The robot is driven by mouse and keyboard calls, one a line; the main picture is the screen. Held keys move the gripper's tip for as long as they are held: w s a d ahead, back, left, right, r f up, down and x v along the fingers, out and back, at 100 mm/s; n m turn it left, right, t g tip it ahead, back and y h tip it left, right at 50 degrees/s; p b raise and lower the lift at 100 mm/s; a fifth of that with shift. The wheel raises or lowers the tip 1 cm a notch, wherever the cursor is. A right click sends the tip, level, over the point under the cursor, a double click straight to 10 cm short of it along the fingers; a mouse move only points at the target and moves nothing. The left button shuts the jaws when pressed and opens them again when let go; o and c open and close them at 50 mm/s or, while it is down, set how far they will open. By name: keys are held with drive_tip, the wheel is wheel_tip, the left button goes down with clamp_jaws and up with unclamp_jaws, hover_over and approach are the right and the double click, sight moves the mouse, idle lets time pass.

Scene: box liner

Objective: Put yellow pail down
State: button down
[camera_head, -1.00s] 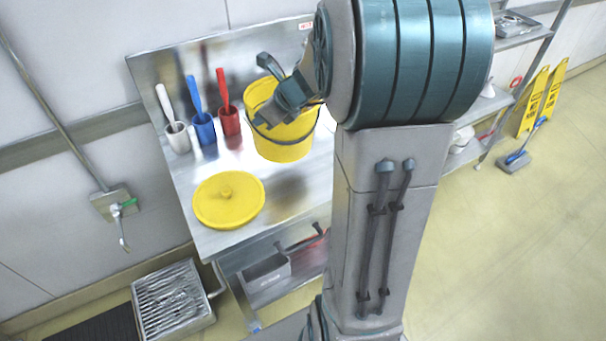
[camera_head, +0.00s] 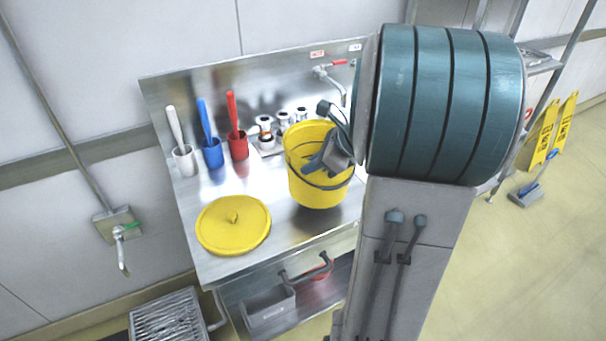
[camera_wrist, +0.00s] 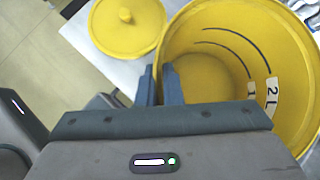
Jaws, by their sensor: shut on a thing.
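The yellow pail (camera_head: 318,196) is over the right part of the steel table (camera_head: 240,276). It is close to upright with its mouth up, and its dark handle hangs across the front. I cannot tell for certain whether its base touches the steel. My gripper (camera_head: 314,165) reaches in from the right at the pail's rim. In the wrist view, my gripper's two fingers (camera_wrist: 160,82) are close together at the left rim of the pail (camera_wrist: 235,28), whose inside shows volume marks.
A round yellow lid (camera_head: 233,228) lies at the table's front left. White (camera_head: 185,161), blue (camera_head: 212,154) and red (camera_head: 238,146) brush holders stand along the back, beside several small metal fittings (camera_head: 265,130). A tap (camera_head: 330,76) is behind the pail. Bare steel lies between lid and pail.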

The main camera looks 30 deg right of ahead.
sight(297, 181)
drive_tip(key=w+f, duration=0.1)
drive_tip(key=w, duration=0.2)
drive_tip(key=shift+a+f, duration=0.2)
drive_tip(key=shift+f, duration=2.15)
drive_tip(key=c, duration=1.6)
unclamp_jaws()
drive_tip(key=shift+s, duration=0.1)
drive_tip(key=v, duration=1.1)
drive_tip(key=s+a+n+g+h, duration=0.1)
drive_tip(key=s+a+n, duration=0.3)
drive_tip(key=n, duration=0.4)
drive_tip(key=s+a+n+g+h, duration=0.1)
drive_tip(key=s+a+n+h, duration=0.1)
drive_tip(key=s+a+n, duration=0.3)
drive_tip(key=s+a+n+h, duration=0.2)
drive_tip(key=s+a+n, duration=0.3)
drive_tip(key=n, duration=0.8)
drive_tip(key=shift+a+f+g+h, duration=0.1)
drive_tip(key=shift+a+g+h, duration=0.1)
drive_tip(key=shift+a, duration=0.65)
drive_tip(key=shift+a+f+g+h, duration=0.1)
drive_tip(key=shift+a+g, duration=0.1)
drive_tip(key=shift+a, duration=0.7)
